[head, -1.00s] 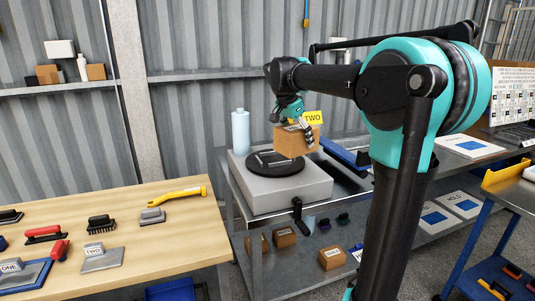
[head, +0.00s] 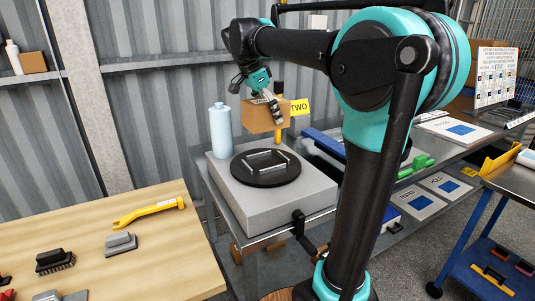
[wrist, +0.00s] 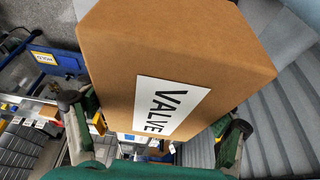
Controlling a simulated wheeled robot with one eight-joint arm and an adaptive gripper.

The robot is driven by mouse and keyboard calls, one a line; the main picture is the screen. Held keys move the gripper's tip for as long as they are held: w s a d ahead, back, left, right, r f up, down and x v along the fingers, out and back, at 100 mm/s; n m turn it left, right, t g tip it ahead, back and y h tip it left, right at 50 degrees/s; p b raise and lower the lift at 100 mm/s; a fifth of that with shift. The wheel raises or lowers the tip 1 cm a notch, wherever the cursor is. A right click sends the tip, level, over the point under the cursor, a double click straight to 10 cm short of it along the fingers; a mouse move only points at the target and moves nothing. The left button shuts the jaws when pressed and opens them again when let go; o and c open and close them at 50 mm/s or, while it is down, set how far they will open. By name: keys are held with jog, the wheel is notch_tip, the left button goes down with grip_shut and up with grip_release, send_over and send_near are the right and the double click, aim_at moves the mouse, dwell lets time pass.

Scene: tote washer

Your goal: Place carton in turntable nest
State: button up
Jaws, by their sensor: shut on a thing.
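My gripper (head: 270,103) is shut on a brown carton (head: 257,119) and holds it in the air above the turntable. In the wrist view the carton (wrist: 180,45) fills the middle between my fingers (wrist: 153,125); its white label reads VALVE. The turntable is a black round disc (head: 243,176) on a grey box base. The nest, a low frame of light metal bars (head: 263,157), is on the disc and looks empty. A clear gap shows between the carton's underside and the nest.
A pale blue bottle (head: 221,130) stands on the grey base (head: 260,201), left of the disc. A yellow TWO sign (head: 300,107) is just right of the carton. A black crank (head: 299,222) sticks out at the base's front. The wooden bench (head: 105,262) holds brushes and a yellow tool.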

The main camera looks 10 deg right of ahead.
aim_at(257, 124)
notch_tip(257, 124, down, 14)
dwell(0.5)
jog(key=shift+f, duration=0.1)
jog(key=o, duration=1.5)
jog(key=v, duration=1.2)
